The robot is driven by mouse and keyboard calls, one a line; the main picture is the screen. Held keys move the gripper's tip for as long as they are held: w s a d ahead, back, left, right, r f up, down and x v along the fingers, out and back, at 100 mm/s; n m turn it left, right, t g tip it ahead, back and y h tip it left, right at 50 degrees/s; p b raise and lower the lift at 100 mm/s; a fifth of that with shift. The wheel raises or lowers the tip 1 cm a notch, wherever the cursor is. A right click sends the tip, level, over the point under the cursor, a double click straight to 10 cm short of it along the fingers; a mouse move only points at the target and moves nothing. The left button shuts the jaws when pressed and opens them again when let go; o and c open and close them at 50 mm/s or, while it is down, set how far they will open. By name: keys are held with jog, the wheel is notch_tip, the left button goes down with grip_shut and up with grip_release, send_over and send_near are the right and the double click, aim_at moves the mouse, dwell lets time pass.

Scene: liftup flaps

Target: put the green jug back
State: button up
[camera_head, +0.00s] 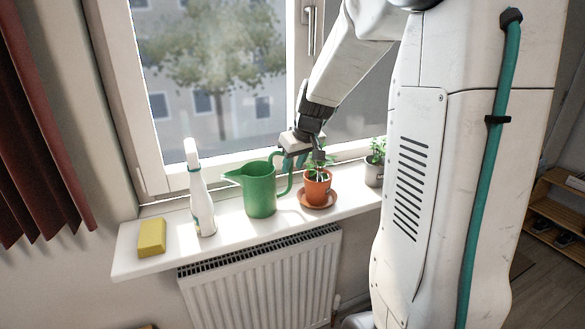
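The green jug (259,190) stands upright on the white windowsill (160,212), its spout to the left and its handle (289,180) to the right. My gripper (303,160) reaches down from the upper right, close to the top of the handle and above the potted plant. In this view its fingers overlap the handle and the leaves. I cannot tell whether they touch the handle or how far apart they are.
A white spray bottle (200,199) and a yellow sponge (152,237) are left of the jug. A terracotta pot (316,188) on a saucer (318,203) stands close to its right. A grey pot (374,172) is farther right. The window frame (220,162) rises behind; a radiator (265,277) is below.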

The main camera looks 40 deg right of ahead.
jog(key=v, duration=1)
jog(key=s+a+g, duration=0.1)
jog(key=s+a, duration=0.9)
jog(key=a, duration=0.4)
jog(key=s+a+f+g, duration=0.1)
jog(key=s+a, duration=0.2)
jog(key=s, duration=0.4)
jog(key=s+a+f+g, duration=0.1)
jog(key=s+a+f, duration=0.1)
jog(key=s, duration=0.5)
jog(key=shift+a+f+n, duration=0.2)
jog(key=shift+a+n, duration=0.2)
jog(key=shift+a, duration=0.5)
